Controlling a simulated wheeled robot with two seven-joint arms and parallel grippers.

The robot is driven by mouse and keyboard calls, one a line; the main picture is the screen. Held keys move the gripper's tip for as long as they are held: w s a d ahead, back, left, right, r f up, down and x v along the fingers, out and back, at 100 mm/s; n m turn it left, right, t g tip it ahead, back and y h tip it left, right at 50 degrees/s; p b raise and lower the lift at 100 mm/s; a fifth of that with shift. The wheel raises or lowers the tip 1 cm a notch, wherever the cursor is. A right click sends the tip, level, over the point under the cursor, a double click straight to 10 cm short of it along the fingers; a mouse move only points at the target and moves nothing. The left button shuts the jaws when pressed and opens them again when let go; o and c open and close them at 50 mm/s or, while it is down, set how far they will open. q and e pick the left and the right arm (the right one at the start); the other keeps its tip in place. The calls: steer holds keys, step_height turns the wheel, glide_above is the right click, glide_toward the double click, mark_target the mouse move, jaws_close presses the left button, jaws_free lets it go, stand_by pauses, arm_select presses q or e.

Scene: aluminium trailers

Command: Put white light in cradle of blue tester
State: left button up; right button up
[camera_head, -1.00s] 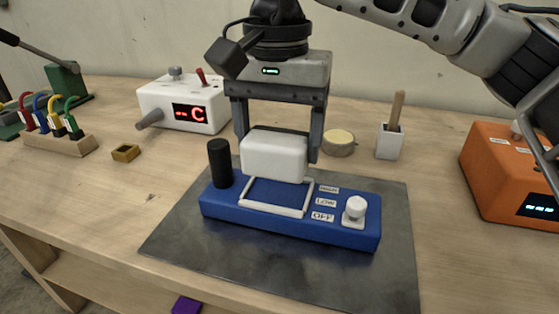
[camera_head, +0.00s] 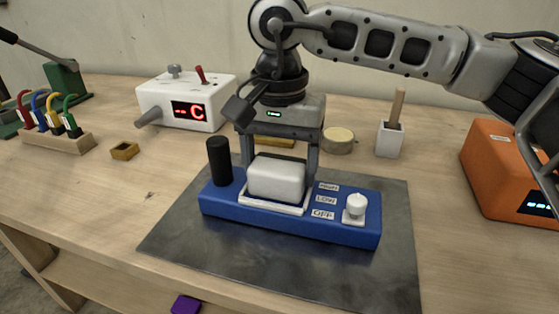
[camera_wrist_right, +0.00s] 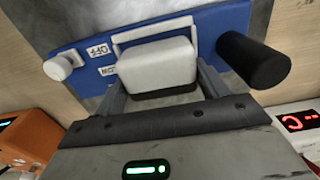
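The white light (camera_head: 276,178), a rounded white block, sits low within the white rectangular cradle (camera_head: 262,207) on the blue tester (camera_head: 345,234); whether it rests fully on the bottom is hidden. The light (camera_wrist_right: 157,63) and the cradle rim (camera_wrist_right: 150,31) also show in the right wrist view. My right gripper (camera_head: 283,165) reaches down from above, with its fingers on both sides of the light and shut on it. The tester has a black post (camera_head: 219,161) at its left and a white knob (camera_head: 355,206) beside several labels at its right. My left gripper is not in view.
A grey mat (camera_head: 200,248) lies under the tester. Behind stand a white box with a red display (camera_head: 188,100), a round tan-topped tin (camera_head: 339,140) and a white holder (camera_head: 389,141).

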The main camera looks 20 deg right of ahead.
mark_target(280, 161)
steer(key=o, duration=0.3)
steer(key=shift+o, duration=0.2)
step_height(280, 161, up, 12)
steer(key=p, duration=0.1)
steer(key=shift+r, duration=0.2)
stand_by(0.3)
